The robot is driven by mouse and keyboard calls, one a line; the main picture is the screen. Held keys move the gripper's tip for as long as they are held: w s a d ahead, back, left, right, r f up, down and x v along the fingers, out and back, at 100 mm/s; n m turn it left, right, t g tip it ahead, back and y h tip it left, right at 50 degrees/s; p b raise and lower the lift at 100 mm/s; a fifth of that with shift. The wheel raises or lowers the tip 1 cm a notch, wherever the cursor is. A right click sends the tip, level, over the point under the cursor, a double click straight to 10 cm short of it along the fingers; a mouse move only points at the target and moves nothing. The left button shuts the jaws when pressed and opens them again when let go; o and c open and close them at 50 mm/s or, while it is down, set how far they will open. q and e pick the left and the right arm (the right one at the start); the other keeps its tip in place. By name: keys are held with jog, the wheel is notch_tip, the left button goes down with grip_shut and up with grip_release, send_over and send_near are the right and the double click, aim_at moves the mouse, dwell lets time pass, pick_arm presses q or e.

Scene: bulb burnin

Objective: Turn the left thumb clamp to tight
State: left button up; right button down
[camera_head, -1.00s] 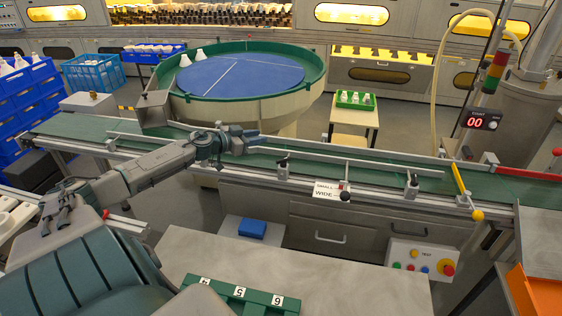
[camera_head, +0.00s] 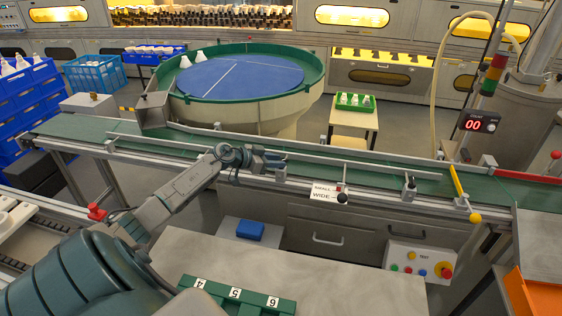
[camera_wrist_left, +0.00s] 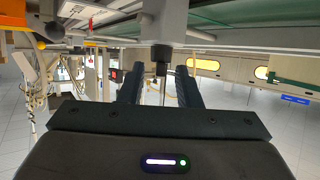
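The left thumb clamp (camera_head: 281,175) is on the near rail of the green conveyor, partly hidden behind my left gripper (camera_head: 276,163). In the left wrist view its dark knob (camera_wrist_left: 161,54) hangs below a grey block, in line with the gap between the fingers. My left gripper (camera_wrist_left: 159,76) is open, with one finger on each side of that gap. No contact with the knob can be made out. A second clamp (camera_head: 408,187) with a dark top stands farther right on the same rail. My right gripper is not in view.
A SMALL/WIDE sign (camera_head: 326,191) with a black ball lever (camera_head: 342,198) is right of the left clamp. A long guide rail (camera_head: 330,159) runs above the belt. A yellow bar (camera_head: 459,182) crosses the belt farther right. A grey bench (camera_head: 350,285) is in front.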

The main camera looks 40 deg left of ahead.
pick_arm(q)
jog(key=shift+x, duration=0.9)
jog(key=shift+w+d+f, duration=0.1)
jog(key=shift+w, duration=0.2)
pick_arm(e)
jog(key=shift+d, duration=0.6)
pick_arm(q)
jog(key=shift+c, duration=0.2)
